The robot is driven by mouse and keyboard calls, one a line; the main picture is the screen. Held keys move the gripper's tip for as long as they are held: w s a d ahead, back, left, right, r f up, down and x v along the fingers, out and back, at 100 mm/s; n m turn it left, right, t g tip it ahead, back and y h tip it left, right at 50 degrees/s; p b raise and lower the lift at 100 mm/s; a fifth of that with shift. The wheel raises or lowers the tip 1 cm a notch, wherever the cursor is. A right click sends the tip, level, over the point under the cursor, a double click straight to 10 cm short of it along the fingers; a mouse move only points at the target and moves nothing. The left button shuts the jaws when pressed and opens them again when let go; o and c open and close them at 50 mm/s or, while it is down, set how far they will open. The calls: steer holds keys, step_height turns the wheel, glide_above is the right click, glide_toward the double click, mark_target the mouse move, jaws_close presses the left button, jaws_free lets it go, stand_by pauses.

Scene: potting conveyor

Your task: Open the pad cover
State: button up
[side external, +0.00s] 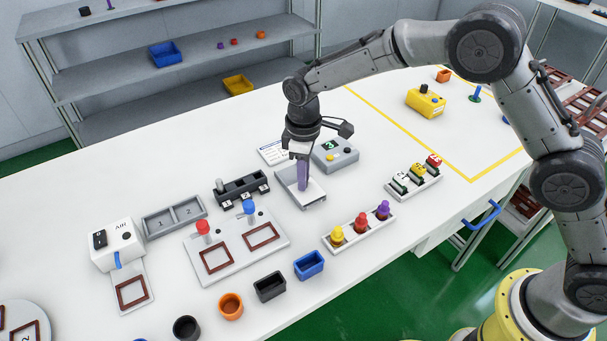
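A shallow light-grey square tray-like thing (315,197), which looks like the pad, lies on the white table near the middle of the side external view. My gripper (302,165) points down right over it. A narrow upright purple piece (303,178) shows below my gripper and reaches down to the tray. I cannot tell whether this piece is held or is part of the pad or its cover. The fingers are small and partly hidden, so their opening is unclear. A separate cover cannot be made out.
A grey box with buttons (336,154) and a white card (273,152) stand just behind. A rack of colored pegs (360,228), a black holder (241,188) and a plate with two frames (235,247) are close by.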

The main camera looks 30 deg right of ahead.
jaws_close()
stand_by(0.9)
steer(key=shift+w+r, duration=0.1)
steer(key=shift+w, duration=2.55)
steer(key=o, duration=0.7)
jaws_free()
steer(key=shift+c, duration=0.2)
step_height(320, 180, up, 14)
